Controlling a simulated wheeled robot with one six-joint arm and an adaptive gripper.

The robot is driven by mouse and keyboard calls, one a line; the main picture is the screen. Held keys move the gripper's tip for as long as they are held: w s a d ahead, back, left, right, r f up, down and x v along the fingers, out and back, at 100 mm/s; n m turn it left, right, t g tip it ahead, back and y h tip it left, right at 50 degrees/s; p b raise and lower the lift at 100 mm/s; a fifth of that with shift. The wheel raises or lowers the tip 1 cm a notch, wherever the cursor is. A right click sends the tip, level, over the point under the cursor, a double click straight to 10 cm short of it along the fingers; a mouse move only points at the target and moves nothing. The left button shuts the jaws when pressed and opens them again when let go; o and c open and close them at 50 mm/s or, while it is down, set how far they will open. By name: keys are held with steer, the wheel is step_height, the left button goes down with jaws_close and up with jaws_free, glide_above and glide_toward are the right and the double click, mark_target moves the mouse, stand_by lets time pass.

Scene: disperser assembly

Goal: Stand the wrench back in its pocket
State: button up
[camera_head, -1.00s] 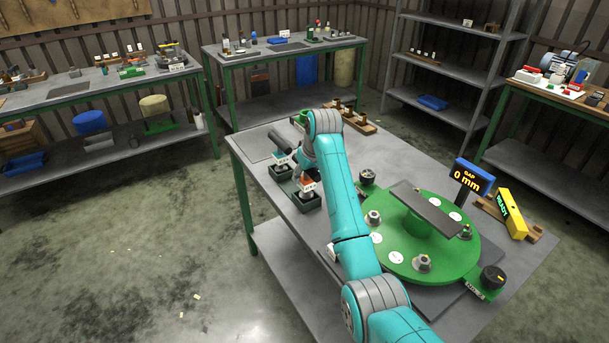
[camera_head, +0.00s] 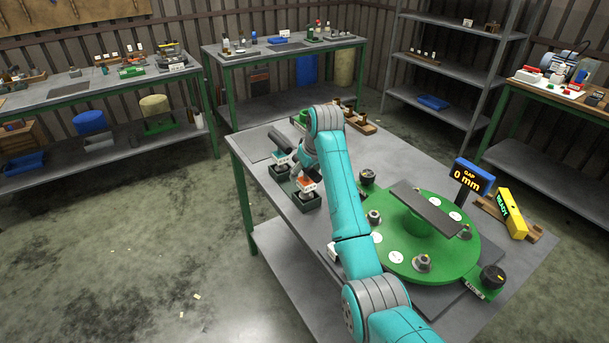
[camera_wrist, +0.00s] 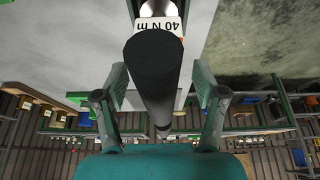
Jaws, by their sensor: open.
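A torque wrench with a dark round handle (camera_wrist: 156,62) and a "40 N m" label (camera_wrist: 160,25) shows in the wrist view. Its handle end points at the camera, between the two fingers of my gripper (camera_wrist: 160,85). The fingers are open, with a gap on each side of the handle. In the head view an orange-marked wrench head (camera_head: 306,184) sits at a dark pocket block (camera_head: 308,201) on the near left of the bench. My forearm partly hides the gripper there. How deep the wrench sits cannot be told.
A second wrench with a dark handle (camera_head: 281,139) leans in the neighbouring pocket block (camera_head: 279,173), close by.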

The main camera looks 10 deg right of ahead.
steer(key=v, duration=1)
steer(key=shift+s+r, duration=0.1)
steer(key=shift+r, duration=0.15)
